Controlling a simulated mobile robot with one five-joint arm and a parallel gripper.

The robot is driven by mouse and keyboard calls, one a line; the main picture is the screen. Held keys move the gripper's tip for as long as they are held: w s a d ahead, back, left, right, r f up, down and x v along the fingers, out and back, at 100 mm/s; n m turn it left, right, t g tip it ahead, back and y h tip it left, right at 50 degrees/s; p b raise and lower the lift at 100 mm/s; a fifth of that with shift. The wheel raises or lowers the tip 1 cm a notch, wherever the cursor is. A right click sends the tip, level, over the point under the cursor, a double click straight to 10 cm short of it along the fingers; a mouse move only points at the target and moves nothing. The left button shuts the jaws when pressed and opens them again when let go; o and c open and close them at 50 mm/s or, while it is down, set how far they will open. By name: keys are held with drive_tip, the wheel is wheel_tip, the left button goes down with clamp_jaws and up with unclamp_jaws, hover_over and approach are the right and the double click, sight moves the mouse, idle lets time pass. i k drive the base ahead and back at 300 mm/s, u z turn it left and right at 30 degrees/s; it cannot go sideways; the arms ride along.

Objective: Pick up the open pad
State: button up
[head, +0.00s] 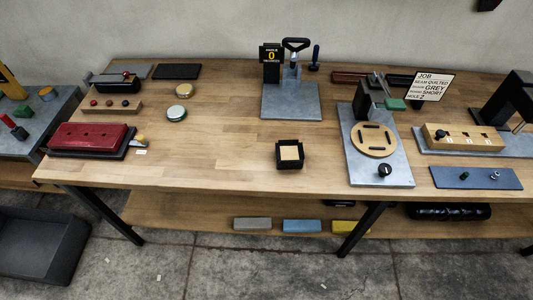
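A red pad (88,137) with a few small dark spots on top lies at the left end of the wooden workbench. It rests on a black base or tray (128,150), which shows along its front and right edges. I take this red pad to be the open pad, but cannot tell for sure. A tool with a yellowish handle (139,140) lies at its right end, partly over the base. My gripper is not in view.
A wooden block with knobs (113,105) and two round tins (177,113) are near the pad. A small black box (289,154) sits mid-bench. A grey fixture plate (291,101) and a disc fixture (373,140) stand further right. The bench front between pad and box is clear.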

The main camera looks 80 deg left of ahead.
sight(290, 155)
drive_tip(key=u, duration=1.25)
drive_tip(key=k, duration=0.15)
drive_tip(key=z, duration=3.3)
drive_tip(key=k, duration=1)
drive_tip(key=z, duration=5.75)
